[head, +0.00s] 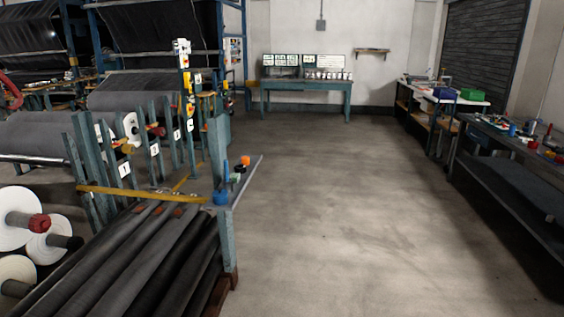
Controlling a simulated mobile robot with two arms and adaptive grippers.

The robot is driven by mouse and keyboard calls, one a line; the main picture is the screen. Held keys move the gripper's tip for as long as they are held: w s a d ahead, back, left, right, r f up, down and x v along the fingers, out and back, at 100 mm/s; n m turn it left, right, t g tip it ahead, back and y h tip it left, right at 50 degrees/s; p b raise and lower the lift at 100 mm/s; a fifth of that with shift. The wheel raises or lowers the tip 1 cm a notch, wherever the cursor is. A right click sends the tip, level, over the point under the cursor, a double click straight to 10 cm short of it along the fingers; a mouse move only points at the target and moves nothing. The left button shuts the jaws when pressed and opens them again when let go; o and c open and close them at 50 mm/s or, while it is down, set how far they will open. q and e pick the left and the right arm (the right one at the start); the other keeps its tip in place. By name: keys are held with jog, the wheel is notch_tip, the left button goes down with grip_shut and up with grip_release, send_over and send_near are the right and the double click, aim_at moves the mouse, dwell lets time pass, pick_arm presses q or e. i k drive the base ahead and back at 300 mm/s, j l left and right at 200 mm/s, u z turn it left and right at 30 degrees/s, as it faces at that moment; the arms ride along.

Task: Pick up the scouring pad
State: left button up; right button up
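I cannot make out a scouring pad for certain in the head view. Small objects stand on the corner ledge of the roll rack: a blue upright item (226,171), an orange item (245,160) and a blue item lower down (221,197). A green box-like item (472,94) and a blue-purple one (445,93) sit on the white-topped bench at the right. Several small coloured items lie on the near right bench, too small to tell apart. Neither of my grippers is in view.
A rack of dark rolls (140,262) fills the near left, with white roll ends (14,222) beside it. The right workbench (509,141) runs along the right side. A green table (305,85) stands at the back wall. The concrete floor (340,200) between is clear.

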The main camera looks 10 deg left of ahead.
aim_at(235, 177)
jog(key=i+l+u, duration=0.2)
jog(key=i+u, duration=0.3)
jog(key=i, duration=0.2)
jog(key=i+l+u, duration=0.45)
jog(key=i, duration=0.2)
jog(key=i+l+u, duration=0.5)
jog(key=i+l, duration=0.1)
jog(key=l, duration=0.05)
